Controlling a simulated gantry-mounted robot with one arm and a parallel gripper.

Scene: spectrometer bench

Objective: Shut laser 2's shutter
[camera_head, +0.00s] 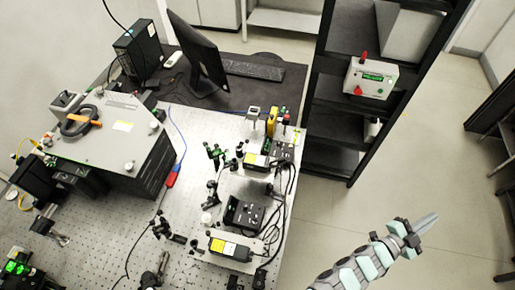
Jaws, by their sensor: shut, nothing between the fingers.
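Two laser-like units with yellow and white labels sit on the right part of the optical bench (95,215). One is a rear unit (257,160); the other is a front unit (231,247) on a pale plate. I cannot read which is laser 2, and no shutter can be made out clearly at this size. My gripper (436,216) is shut and empty. It is at the lower right, over open floor, well to the right of the bench and apart from both units.
A black rack (325,90) stands behind, holding a white box (371,79) with a green display and red knobs. Dark control boxes (243,213), cables and small optic mounts crowd the bench's right side. A large grey instrument (110,135) stands left. The floor right of the bench is clear.

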